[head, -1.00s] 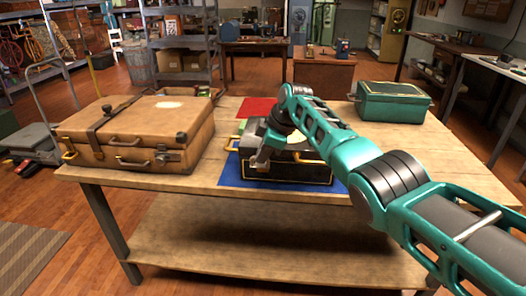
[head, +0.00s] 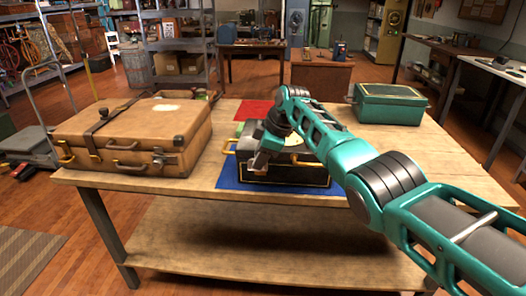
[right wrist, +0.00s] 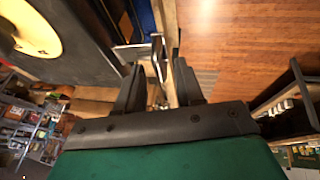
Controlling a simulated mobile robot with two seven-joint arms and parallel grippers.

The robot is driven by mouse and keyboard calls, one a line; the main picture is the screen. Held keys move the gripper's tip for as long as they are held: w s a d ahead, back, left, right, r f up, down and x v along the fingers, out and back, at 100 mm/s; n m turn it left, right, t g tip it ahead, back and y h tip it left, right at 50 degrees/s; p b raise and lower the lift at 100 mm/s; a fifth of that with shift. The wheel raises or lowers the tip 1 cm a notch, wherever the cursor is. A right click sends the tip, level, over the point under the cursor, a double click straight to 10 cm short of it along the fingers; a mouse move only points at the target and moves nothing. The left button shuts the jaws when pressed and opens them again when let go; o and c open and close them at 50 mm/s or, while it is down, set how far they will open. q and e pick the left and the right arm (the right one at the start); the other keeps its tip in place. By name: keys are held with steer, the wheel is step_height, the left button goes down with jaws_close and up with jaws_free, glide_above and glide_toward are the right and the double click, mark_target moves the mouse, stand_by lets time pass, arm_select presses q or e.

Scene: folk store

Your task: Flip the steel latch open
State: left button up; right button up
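A small black case (head: 300,175) with gold trim lies on the blue mat on the workbench. My right gripper (head: 258,165) is at the left part of its front face, pointing down and partly covering it. In the right wrist view, my right gripper (right wrist: 158,88) has its two dark fingers apart. A thin bright steel piece, seemingly the latch (right wrist: 157,58), shows just ahead of the gap between the fingertips. Contact cannot be told. The dark case with a round yellow disc (right wrist: 28,25) fills the upper left there. My left gripper is not in view.
A brown suitcase (head: 140,145) lies on the left of the workbench (head: 385,155). A green box (head: 390,105) stands at the back right. A red mat (head: 255,108) lies behind the case. The bench's right side is mostly clear apart from my arm above it.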

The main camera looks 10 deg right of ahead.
steer(key=p+v, duration=0.1)
steer(key=v, duration=1.2)
